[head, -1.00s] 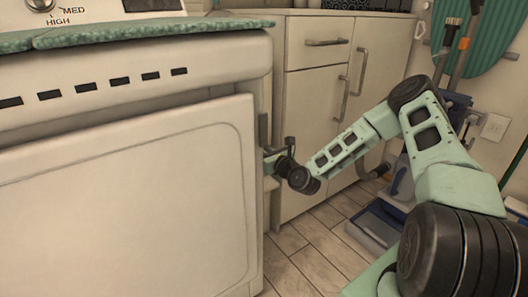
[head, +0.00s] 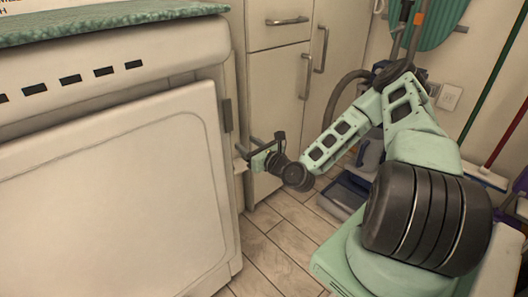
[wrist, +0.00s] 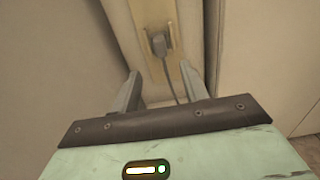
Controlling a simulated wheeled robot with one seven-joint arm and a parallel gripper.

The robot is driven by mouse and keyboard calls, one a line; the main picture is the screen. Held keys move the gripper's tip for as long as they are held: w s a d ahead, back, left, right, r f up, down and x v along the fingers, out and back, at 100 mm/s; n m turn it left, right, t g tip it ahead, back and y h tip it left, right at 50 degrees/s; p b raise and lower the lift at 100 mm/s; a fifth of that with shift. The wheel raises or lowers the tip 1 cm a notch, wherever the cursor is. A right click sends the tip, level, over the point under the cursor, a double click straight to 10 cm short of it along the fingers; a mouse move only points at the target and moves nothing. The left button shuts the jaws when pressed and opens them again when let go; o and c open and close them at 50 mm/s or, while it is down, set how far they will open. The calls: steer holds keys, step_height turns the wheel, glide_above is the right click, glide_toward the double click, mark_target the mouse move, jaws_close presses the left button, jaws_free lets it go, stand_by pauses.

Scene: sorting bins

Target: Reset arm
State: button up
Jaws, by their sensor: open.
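My gripper (head: 250,147) is at the end of my green and black arm, beside the right edge of the white appliance and in front of the cream cabinet. In the wrist view my gripper (wrist: 165,92) has its two grey fingers apart with nothing between them. Beyond the fingers, the wrist view shows a narrow gap with a yellowish strip and a dark plug with a cord (wrist: 160,45). In the head view the arm is bent, with its elbow raised at the right.
The white appliance (head: 120,190) fills the left, its front panel slightly ajar at the top. Cream cabinets (head: 275,75) with metal handles stand behind the gripper. A grey-blue tray (head: 342,193) and cleaning tools are at the right rear. Tiled floor (head: 280,235) lies open below the gripper.

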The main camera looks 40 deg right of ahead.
steer(key=s+p, duration=0.1)
steer(key=s, duration=0.6)
steer(key=shift+s+d, duration=0.15)
steer(key=shift+s, duration=0.2)
